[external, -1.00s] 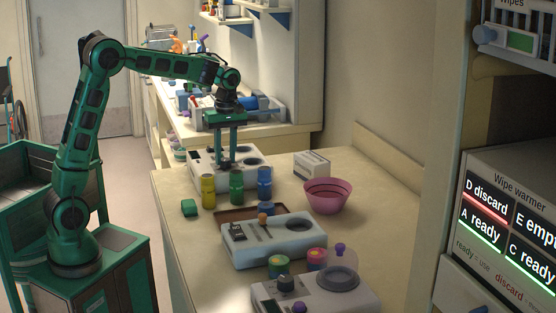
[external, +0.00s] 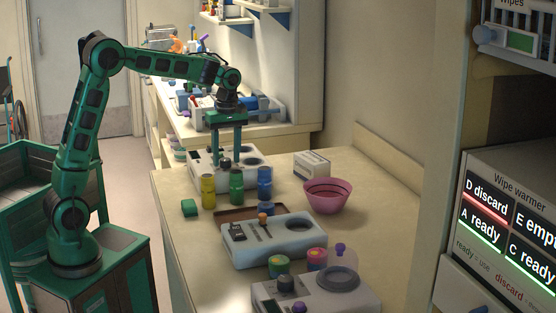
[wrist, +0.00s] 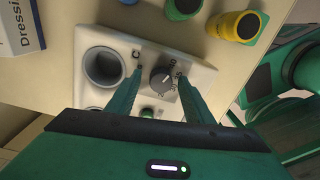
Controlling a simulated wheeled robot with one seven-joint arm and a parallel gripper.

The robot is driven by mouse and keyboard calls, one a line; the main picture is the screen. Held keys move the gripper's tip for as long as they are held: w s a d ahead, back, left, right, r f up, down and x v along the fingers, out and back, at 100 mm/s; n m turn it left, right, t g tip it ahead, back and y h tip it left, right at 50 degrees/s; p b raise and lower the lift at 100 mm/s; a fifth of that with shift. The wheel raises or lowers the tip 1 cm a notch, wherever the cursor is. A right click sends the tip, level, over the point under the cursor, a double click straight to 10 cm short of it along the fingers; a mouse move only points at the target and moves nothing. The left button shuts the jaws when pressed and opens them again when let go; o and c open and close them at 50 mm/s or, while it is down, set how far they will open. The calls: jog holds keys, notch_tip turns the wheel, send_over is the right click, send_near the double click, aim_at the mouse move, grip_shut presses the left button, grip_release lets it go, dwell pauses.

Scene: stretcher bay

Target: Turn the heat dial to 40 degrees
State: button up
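My gripper (wrist: 160,76) points down with one finger on each side of the dial. The fingers are apart; whether either touches the knob I cannot tell. In the external view my gripper (external: 226,160) is low over the farthest white unit (external: 256,173) on the counter, which also has a round well (wrist: 105,66) beside the dial.
Yellow, green and blue bottles (external: 208,191) stand close in front of the unit. A white box (external: 312,164) and a pink bowl (external: 327,196) are to the right. Two more white units (external: 262,255) stand nearer the camera. A green block (external: 189,208) lies at the counter's left.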

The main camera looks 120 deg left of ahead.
aim_at(228, 159)
notch_tip(228, 159, up, 11)
jog(key=shift+w+a+f, duration=0.15)
jog(key=shift+w, duration=0.1)
dwell(0.3)
dwell(0.4)
jog(key=w+d+f+m, duration=0.1)
jog(key=w+d+m, duration=0.3)
jog(key=d, duration=0.4)
jog(key=w+d+m, duration=0.4)
jog(key=d, duration=0.5)
jog(key=d+f+m, duration=0.3)
jog(key=d+m, duration=0.6)
jog(key=d, duration=1)
jog(key=s+d+f+m, duration=0.3)
jog(key=s+d+m, duration=0.15)
jog(key=d, duration=0.35)
jog(key=s+d+f+m, duration=0.25)
jog(key=d+m, duration=0.25)
jog(key=d, duration=0.3)
jog(key=s+d+f+m, duration=0.2)
jog(key=s+d+m, duration=0.1)
jog(key=s, duration=0.3)
jog(key=s+d+f+m, duration=0.3)
jog(key=s+d+m, duration=0.1)
jog(key=s+m, duration=0.2)
jog(key=shift+s+f+y, duration=0.3)
jog(key=shift+s+f, duration=0.05)
jog(key=shift+s, duration=0.05)
